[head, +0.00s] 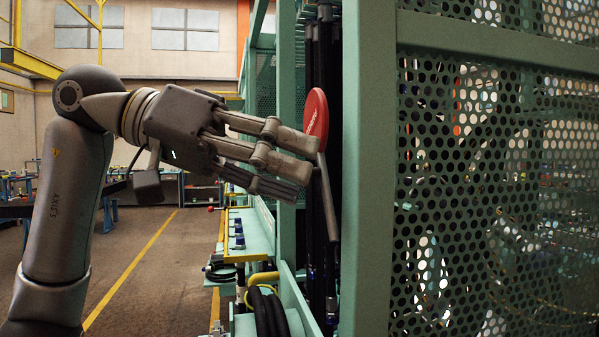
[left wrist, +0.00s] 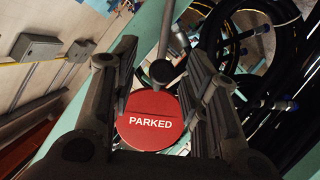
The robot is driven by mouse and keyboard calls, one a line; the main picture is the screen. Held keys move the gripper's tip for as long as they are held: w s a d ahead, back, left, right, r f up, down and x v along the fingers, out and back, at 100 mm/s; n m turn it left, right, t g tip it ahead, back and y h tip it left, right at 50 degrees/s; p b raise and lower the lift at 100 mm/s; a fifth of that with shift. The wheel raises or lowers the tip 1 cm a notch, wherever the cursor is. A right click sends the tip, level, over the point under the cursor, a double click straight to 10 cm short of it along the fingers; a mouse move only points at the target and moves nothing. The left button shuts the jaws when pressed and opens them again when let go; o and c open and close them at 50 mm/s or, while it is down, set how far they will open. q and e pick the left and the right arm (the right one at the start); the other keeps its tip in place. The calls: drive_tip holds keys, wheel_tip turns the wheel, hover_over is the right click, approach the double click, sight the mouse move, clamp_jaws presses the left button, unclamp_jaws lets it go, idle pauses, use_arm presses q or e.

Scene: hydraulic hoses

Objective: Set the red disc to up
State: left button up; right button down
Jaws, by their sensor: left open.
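The red disc (head: 316,118) stands at the opening of the green frame in the head view, seen nearly edge-on beyond my left gripper's fingertips. In the left wrist view the red disc (left wrist: 152,122) faces the camera and bears the word PARKED. A grey rod (head: 328,195) with a dark knob runs from the disc, downward in the head view. My left gripper (head: 297,160) is open, with its fingers close to the disc and rod. In the left wrist view its fingers (left wrist: 160,85) lie on both sides of the disc and knob. Contact cannot be told. My right gripper is not in view.
A green post (head: 368,170) and a perforated green panel (head: 480,200) stand right of the disc. Black hoses (head: 268,312) hang below, and more hoses (left wrist: 270,40) show in the left wrist view. Open floor (head: 150,265) lies to the left.

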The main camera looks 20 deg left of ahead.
use_arm(q)
drive_tip(key=v, duration=1)
drive_tip(key=shift+s+a, duration=0.1)
drive_tip(key=shift+a, duration=0.05)
